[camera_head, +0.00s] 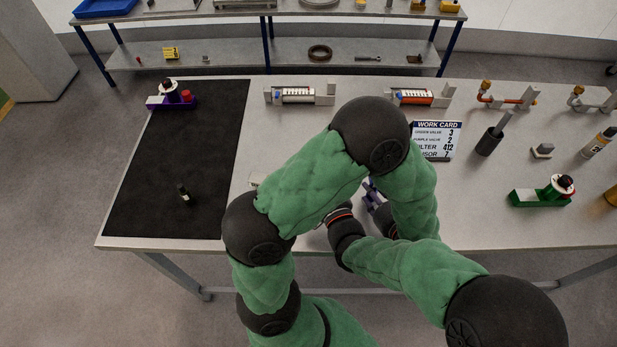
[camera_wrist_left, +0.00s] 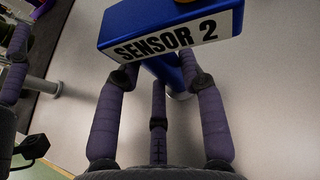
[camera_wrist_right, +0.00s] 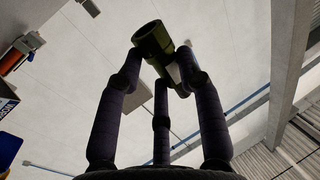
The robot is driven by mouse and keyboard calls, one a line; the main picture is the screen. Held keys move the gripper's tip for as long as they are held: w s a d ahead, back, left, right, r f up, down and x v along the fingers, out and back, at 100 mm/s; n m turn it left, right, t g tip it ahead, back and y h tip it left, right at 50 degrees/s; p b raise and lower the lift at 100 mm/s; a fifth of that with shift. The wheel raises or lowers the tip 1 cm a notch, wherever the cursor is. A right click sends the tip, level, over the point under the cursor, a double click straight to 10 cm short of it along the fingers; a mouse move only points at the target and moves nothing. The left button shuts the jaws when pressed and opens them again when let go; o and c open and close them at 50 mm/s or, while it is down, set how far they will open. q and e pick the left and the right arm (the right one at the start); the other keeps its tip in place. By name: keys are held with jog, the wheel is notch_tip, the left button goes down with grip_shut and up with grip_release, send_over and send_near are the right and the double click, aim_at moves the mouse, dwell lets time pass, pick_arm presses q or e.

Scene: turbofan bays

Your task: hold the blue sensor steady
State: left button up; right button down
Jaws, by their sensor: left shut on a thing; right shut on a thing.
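The blue sensor (camera_wrist_left: 135,19) carries a white label reading SENSOR 2 in the left wrist view. My left gripper (camera_wrist_left: 160,78) is shut on it, with fingers at both sides below the label. In the head view my left gripper (camera_head: 373,195) shows only as purple fingers past the green arm, and the sensor is hidden there. My right gripper (camera_wrist_right: 158,68) is shut on a dark olive cylinder (camera_wrist_right: 151,38), seen in the right wrist view. A pale part shows beside that cylinder's lower end. In the head view the right fingers cannot be made out clearly.
A black mat (camera_head: 215,130) bears a purple valve (camera_head: 174,97) and a small dark piece (camera_head: 184,194). A work card (camera_head: 436,140) stands behind my arms. Right of them are a dark cup (camera_head: 488,143) and a green valve (camera_head: 545,194). Holders line the table's back edge.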

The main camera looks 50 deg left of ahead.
jog(key=w+d+r+m+t+h, duration=0.4)
jog(key=w+r+m+t+h, duration=0.25)
jog(key=w+t, duration=0.2)
jog(key=w+d+m+t+h, duration=0.3)
jog(key=w+d+m+h, duration=0.1)
jog(key=d+m+h, duration=0.3)
jog(key=shift+w+d+r+h, duration=0.15)
jog(key=shift+d+r+h, duration=0.25)
jog(key=shift+d+h, duration=1.1)
jog(key=shift+a, duration=0.15)
jog(key=shift+m, duration=0.25)
jog(key=shift+f, duration=2.65)
jog(key=shift+f, duration=0.8)
